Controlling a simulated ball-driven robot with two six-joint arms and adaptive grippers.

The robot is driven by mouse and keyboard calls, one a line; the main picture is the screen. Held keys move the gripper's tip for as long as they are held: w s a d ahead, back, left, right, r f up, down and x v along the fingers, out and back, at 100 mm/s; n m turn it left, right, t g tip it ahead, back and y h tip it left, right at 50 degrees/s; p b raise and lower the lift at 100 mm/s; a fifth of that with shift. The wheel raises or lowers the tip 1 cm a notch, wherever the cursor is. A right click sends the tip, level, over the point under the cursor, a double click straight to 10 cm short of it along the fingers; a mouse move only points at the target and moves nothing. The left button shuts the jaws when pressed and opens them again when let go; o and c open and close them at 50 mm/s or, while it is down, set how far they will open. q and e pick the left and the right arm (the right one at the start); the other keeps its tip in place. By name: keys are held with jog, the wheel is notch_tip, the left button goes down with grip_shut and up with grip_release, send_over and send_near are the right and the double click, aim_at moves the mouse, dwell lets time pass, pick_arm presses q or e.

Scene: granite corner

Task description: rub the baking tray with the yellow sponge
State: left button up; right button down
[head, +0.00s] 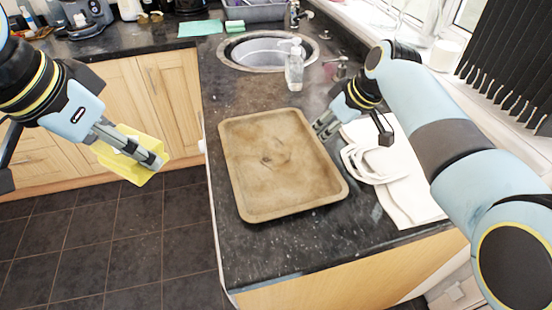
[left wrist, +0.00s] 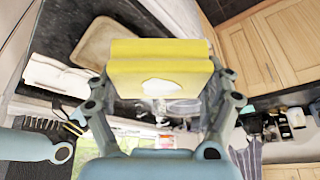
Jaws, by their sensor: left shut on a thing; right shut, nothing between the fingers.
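The baking tray (head: 255,190) is brown and stained, lying flat on the dark worktop; it also shows in the left wrist view (left wrist: 92,42). My left gripper (head: 150,160) is shut on the yellow sponge (head: 118,152), out over the floor to the left of the worktop and apart from the tray. The sponge fills the middle of the left wrist view (left wrist: 160,65), between the two fingers. My right gripper (head: 322,130) is shut and empty, at the tray's upper right edge. I cannot tell whether it touches the tray.
A round sink (head: 265,52) lies behind the tray, with a clear soap bottle (head: 294,68) at its near rim. A white cloth (head: 395,185) lies right of the tray. A green cloth (head: 200,28) lies at the back. The worktop in front of the tray is clear.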

aim_at(321, 157)
pick_arm(q)
jog(key=shift+f+b, duration=1.85)
jog(key=shift+f, duration=0.35)
pick_arm(e)
jog(key=shift+f, duration=2.1)
pick_arm(q)
jog(key=shift+f, duration=0.25)
pick_arm(e)
jog(key=shift+f, duration=0.4)
pick_arm(q)
jog(key=shift+r, duration=0.15)
pick_arm(e)
jog(key=shift+r, duration=0.1)
pick_arm(q)
notch_tip(321, 157, up, 6)
jog(key=p, duration=0.6)
jog(key=shift+r, duration=0.25)
pick_arm(e)
notch_tip(321, 157, up, 6)
pick_arm(q)
jog(key=shift+f, duration=0.1)
pick_arm(e)
jog(key=shift+d, duration=0.1)
